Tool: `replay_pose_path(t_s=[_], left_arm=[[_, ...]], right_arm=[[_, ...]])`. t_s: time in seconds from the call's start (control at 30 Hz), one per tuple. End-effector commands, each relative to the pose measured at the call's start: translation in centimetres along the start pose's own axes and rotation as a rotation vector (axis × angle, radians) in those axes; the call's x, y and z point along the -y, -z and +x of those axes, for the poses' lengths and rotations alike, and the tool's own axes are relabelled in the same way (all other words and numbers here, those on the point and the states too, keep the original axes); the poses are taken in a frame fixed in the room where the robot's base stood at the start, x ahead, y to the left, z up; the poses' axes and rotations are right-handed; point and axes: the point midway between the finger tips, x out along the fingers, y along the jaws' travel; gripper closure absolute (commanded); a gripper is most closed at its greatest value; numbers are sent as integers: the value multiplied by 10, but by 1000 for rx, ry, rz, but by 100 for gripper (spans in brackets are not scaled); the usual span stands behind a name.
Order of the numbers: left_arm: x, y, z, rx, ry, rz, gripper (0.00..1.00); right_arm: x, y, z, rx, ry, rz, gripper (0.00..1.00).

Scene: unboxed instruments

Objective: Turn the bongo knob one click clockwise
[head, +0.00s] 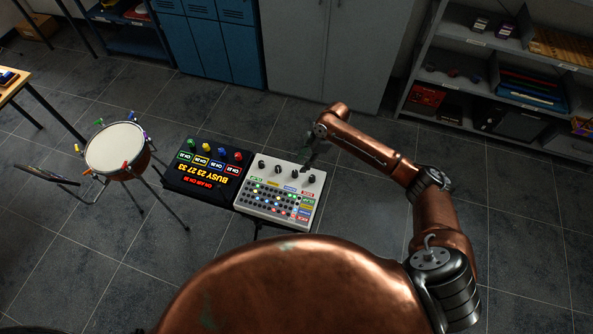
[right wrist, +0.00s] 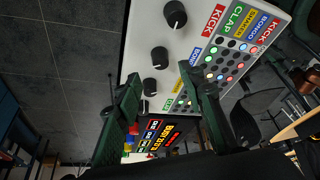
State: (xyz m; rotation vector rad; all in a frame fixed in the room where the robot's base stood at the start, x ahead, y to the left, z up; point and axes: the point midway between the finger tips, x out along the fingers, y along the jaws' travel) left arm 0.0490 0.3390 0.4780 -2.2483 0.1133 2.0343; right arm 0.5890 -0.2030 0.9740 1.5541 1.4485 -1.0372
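The bongo knob (head: 294,173) is a black knob on the white drum machine (head: 318,190), second from the right in its row, above a blue label. In the right wrist view the bongo knob (right wrist: 160,57) is beside the blue label, just beyond my fingertips. My right gripper (head: 308,164) is over the knob row near the rightmost knob. In the right wrist view my right gripper (right wrist: 160,76) is open, its dark fingers apart with nothing gripped. I cannot see any contact with a knob. The bongo knob's pointer is too small to read. My left gripper is out of view.
Other black knobs stand close by: the red-labelled one (right wrist: 175,14) and the yellow-labelled one (right wrist: 152,87). A black display box (head: 205,177) with coloured knobs adjoins the machine's left side. A drum (head: 117,147) stands further left. Shelves (head: 480,85) are at right.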

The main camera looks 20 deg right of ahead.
Motion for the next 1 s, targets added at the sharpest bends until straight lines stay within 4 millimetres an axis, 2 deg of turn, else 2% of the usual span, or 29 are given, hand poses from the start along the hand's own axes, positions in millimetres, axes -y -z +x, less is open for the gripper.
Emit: replay_pose_path(t_s=[0.3,0.43,0.8,1.0], left_arm=[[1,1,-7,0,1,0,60],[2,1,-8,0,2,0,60],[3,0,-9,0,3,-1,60],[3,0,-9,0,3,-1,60]], right_arm=[[2,1,50,-1,3,2,64],[1,0,63,0,1,3,64],[1,0,70,0,0,1,64],[1,0,70,0,0,2,77]])
